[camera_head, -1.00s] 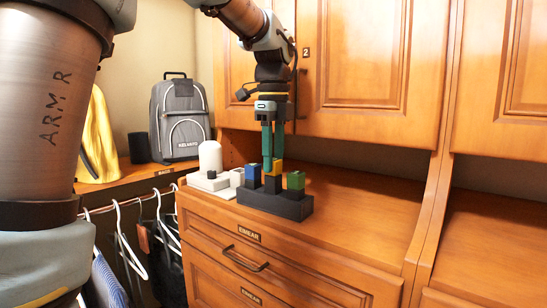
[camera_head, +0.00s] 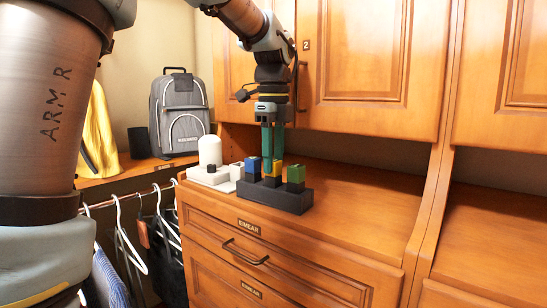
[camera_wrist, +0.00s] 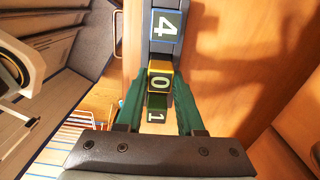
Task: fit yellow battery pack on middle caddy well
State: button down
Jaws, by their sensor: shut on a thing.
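My gripper (camera_head: 272,165) points straight down, its green fingers shut on the yellow battery pack (camera_head: 274,171). The pack has a yellow top and a dark lower part, and is upright at the middle well of the dark caddy (camera_head: 290,204). Its top stands about level with its neighbours; I cannot tell whether it is fully seated. A blue pack (camera_head: 253,165) stands to its left and a green pack (camera_head: 296,174) to its right. In the wrist view the yellow pack (camera_wrist: 160,70) shows a "0" between the fingers, in line with packs marked "4" and "1". The well opening is hidden.
A white stand with a rounded white object (camera_head: 210,152) is left of the caddy on the wooden counter (camera_head: 350,213). The counter to the right is clear. Cabinet doors (camera_head: 360,60) rise behind. A grey backpack (camera_head: 180,115) stands on the left shelf.

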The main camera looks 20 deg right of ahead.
jog(key=shift+c, duration=2.2)
grip_release()
jog(key=shift+r, duration=0.1)
notch_tip(320, 180, up, 11)
jog(key=shift+f, duration=0.2)
